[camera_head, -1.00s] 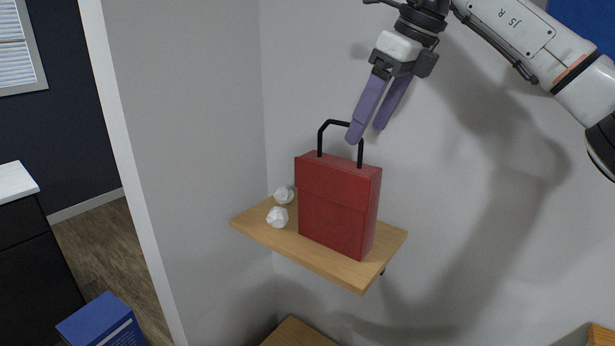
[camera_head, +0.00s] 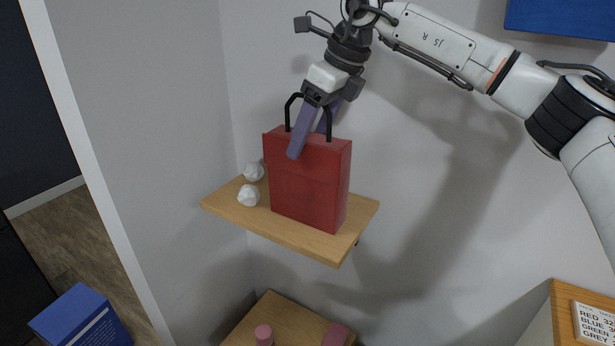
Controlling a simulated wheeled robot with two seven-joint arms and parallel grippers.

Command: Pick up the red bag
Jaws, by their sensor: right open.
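The red bag (camera_head: 309,188) stands upright on a small wooden wall shelf (camera_head: 296,238). Its black handle (camera_head: 289,112) arches up from the top. My right gripper (camera_head: 311,139) comes down from above with two purple fingers, open. One finger is in front of the bag's upper front face and the other is behind it, by the handle. The handle's top passes close to the gripper's grey base and is partly hidden there. I cannot tell whether the fingers touch the bag. My left gripper is not in view.
Two crumpled white balls (camera_head: 249,195) lie on the shelf left of the bag. A lower wooden surface (camera_head: 262,312) holds pinkish objects. A blue box (camera_head: 82,318) is at lower left, and a lettered sign (camera_head: 594,325) at lower right. Walls close in left and behind.

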